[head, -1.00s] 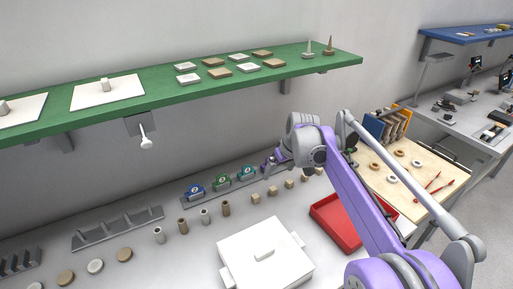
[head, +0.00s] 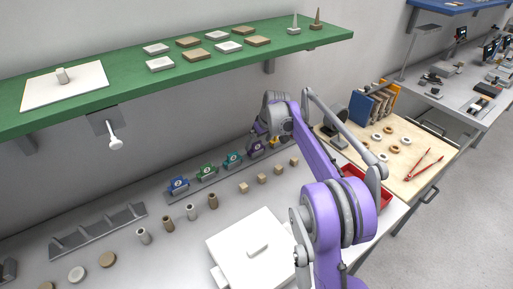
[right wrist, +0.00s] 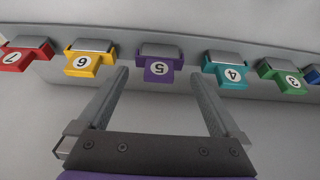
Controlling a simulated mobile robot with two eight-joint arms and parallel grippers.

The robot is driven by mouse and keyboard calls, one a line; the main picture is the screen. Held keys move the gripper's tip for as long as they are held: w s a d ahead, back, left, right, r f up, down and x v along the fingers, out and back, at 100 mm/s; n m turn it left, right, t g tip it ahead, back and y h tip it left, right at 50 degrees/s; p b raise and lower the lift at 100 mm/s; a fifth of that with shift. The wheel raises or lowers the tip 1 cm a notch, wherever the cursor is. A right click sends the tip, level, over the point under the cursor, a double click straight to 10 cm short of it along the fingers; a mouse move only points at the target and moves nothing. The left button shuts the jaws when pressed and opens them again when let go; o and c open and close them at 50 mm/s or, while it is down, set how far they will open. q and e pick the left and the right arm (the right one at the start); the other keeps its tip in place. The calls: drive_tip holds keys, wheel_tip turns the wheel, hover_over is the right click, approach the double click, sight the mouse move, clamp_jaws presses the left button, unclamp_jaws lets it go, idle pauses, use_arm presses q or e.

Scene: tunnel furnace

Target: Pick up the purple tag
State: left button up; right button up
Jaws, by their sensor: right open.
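The purple tag (right wrist: 160,68) bears the number 5 and sits on the grey rack (right wrist: 190,45) in the right wrist view. It also shows in the head view (head: 256,149), partly beside my arm. My right gripper (right wrist: 160,85) is open, with its two fingers pointing towards the rack, one to each side of the purple tag in the picture. The tag is not held. I cannot tell how far the fingertips are from it. My left gripper is in neither view.
The yellow tag (right wrist: 82,62) and the teal tag (right wrist: 226,72) flank the purple one. Small wooden cubes (head: 262,178) stand in front of the rack. A white box (head: 250,247) stands nearer, a red tray (head: 352,170) lies right, and a green shelf (head: 120,96) hangs above.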

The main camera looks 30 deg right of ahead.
sight(257, 143)
drive_tip(key=x, duration=0.3)
drive_tip(key=shift+w+f, duration=0.25)
drive_tip(key=shift+w, duration=0.1)
drive_tip(key=shift+r, duration=0.1)
drive_tip(key=c, duration=1)
